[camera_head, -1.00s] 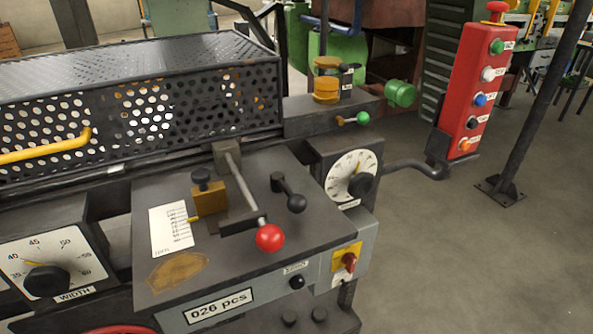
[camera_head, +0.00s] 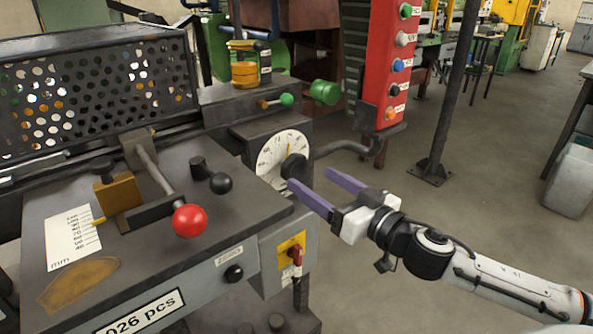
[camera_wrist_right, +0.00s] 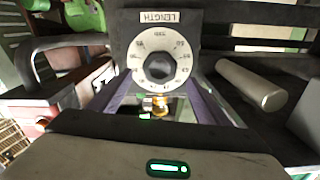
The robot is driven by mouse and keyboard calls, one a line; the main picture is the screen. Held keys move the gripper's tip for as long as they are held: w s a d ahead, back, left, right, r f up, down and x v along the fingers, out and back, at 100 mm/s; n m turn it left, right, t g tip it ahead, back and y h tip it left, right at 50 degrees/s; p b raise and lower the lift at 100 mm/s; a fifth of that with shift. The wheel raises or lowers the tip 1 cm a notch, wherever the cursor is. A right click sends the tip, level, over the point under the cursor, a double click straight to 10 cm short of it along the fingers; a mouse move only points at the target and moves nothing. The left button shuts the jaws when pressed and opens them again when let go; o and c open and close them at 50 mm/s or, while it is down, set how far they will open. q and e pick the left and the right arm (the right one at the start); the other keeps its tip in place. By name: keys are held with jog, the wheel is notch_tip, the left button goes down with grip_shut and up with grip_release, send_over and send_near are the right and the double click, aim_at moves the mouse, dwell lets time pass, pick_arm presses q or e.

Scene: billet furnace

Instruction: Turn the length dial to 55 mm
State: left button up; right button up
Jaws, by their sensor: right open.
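The length dial has a white round face (camera_head: 270,160) with a black knob (camera_head: 294,168) on the machine's right end. In the right wrist view the dial face (camera_wrist_right: 143,48) appears upside down under its LENGTH label, with the dark knob (camera_wrist_right: 160,67) in the middle. A short yellow pointer shows above the knob in the head view; its exact reading is too small to tell. My right gripper (camera_head: 310,178) is open and empty, with purple fingers directed at the knob. The fingers appear just short of it, one to each side in the wrist view. My left gripper is not in view.
A red-ball lever (camera_head: 190,220) and a black-ball lever (camera_head: 221,183) stand on the panel left of the dial. A red switch (camera_head: 295,254) sits below. A red button box (camera_head: 388,75) hangs behind on a curved pipe.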

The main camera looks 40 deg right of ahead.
aim_at(298, 169)
jog(key=shift+w+a+f, duration=0.1)
jog(key=shift+w+a, duration=0.05)
jog(key=shift+w, duration=1.7)
jog(key=shift+w+a, duration=0.1)
jog(key=shift+w, duration=1.7)
jog(key=c, duration=1.1)
jog(key=shift+o, duration=0.2)
